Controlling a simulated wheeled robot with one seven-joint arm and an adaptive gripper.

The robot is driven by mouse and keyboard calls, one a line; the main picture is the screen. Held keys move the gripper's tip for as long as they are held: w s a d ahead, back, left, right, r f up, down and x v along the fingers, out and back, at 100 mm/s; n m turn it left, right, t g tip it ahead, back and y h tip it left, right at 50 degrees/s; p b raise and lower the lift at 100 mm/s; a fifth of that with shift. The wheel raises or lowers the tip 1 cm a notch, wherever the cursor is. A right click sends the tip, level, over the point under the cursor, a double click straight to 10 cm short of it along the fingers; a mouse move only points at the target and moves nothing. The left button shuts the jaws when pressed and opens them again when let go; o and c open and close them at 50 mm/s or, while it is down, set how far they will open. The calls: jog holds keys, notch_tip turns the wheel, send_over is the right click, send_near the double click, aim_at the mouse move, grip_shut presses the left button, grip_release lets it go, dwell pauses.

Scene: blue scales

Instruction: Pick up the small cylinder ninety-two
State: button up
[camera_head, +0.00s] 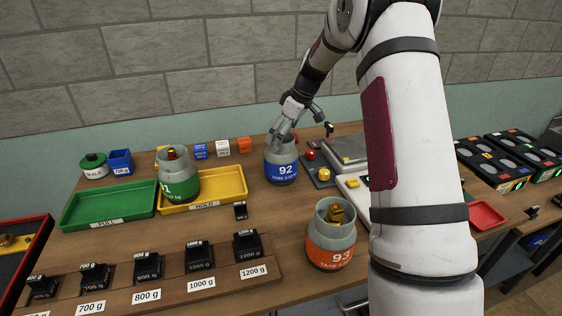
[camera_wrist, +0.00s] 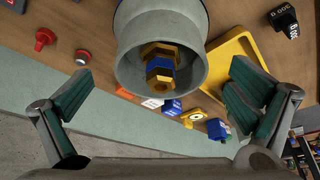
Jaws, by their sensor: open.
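The small cylinder 92 (camera_head: 281,172) stands upright on the wooden bench, grey with a blue label band. In the wrist view its grey collar (camera_wrist: 125,62) and brass valve with a blue ring show between my fingers. My gripper (camera_head: 284,134) is at the cylinder's top in the head view and partly hides it. In the wrist view my gripper (camera_wrist: 162,75) is open, with one green-padded finger on each side of the collar and gaps between. The cylinder's lower body is cut off there.
Cylinder 93 (camera_head: 331,252) stands at the front, and a green-banded cylinder (camera_head: 176,182) stands by the yellow HOLD tray (camera_head: 232,201). A green FULL tray (camera_head: 84,215) lies left. Black weights (camera_head: 200,256) line the front. A scale (camera_head: 346,146) and buttons (camera_head: 325,174) are close right of 92.

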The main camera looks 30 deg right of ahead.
jog(key=shift+p+x, duration=0.6)
jog(key=shift+x, duration=2.4)
jog(key=shift+a, duration=0.1)
jog(key=c, duration=1.8)
jog(key=shift+o, duration=0.2)
jog(key=shift+r, duration=0.15)
